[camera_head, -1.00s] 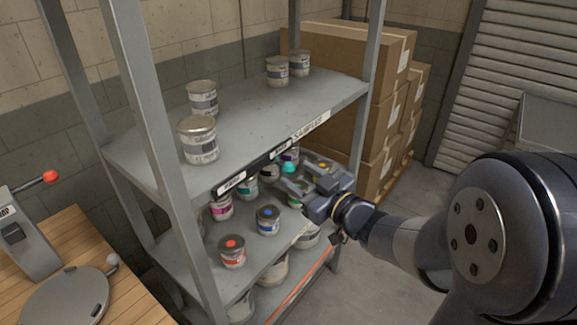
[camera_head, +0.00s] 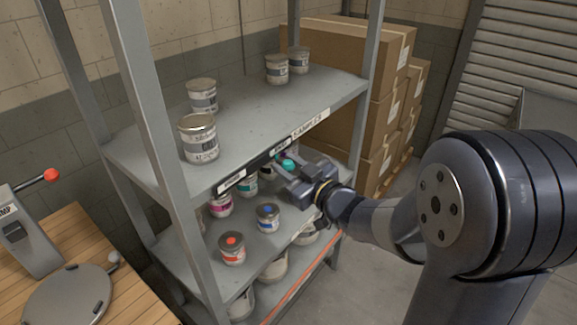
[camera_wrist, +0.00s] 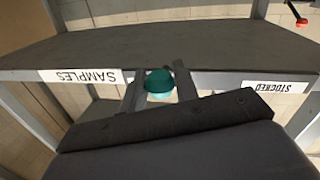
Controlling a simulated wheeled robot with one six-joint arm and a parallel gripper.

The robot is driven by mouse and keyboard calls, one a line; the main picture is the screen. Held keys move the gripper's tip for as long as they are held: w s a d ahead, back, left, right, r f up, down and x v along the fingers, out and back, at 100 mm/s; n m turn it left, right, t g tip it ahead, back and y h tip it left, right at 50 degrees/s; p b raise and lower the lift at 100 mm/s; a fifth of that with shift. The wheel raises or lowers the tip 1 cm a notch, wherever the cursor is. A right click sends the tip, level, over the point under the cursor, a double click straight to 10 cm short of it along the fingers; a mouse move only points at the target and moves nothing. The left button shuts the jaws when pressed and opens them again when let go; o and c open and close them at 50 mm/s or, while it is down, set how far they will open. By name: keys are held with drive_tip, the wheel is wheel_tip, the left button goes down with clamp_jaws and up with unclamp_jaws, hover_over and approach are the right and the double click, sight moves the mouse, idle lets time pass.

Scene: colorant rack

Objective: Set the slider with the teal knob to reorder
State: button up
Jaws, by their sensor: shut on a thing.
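The teal knob (camera_head: 288,164) sits at the front edge of the upper shelf, just below the middle label (camera_head: 281,147), whose text is too small to read. My gripper (camera_head: 287,168) reaches in from the right and is shut on the knob. In the wrist view the knob (camera_wrist: 159,82) sits between my two fingers. The STOCKED label (camera_wrist: 275,87) is to its right there, and the SAMPLES label (camera_wrist: 88,76) to its left. The slider's track behind the knob is mostly hidden by my gripper.
A grey upright (camera_head: 150,120) is at the left. Cardboard boxes (camera_head: 392,90) stand behind.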

clamp_jaws()
drive_tip(key=shift+w+d, duration=0.7)
drive_tip(key=shift+w, duration=0.15)
drive_tip(key=o, duration=0.7)
unclamp_jaws()
drive_tip(key=shift+w+d, duration=0.1)
drive_tip(key=shift+w, duration=0.05)
drive_tip(key=shift+c, duration=0.2)
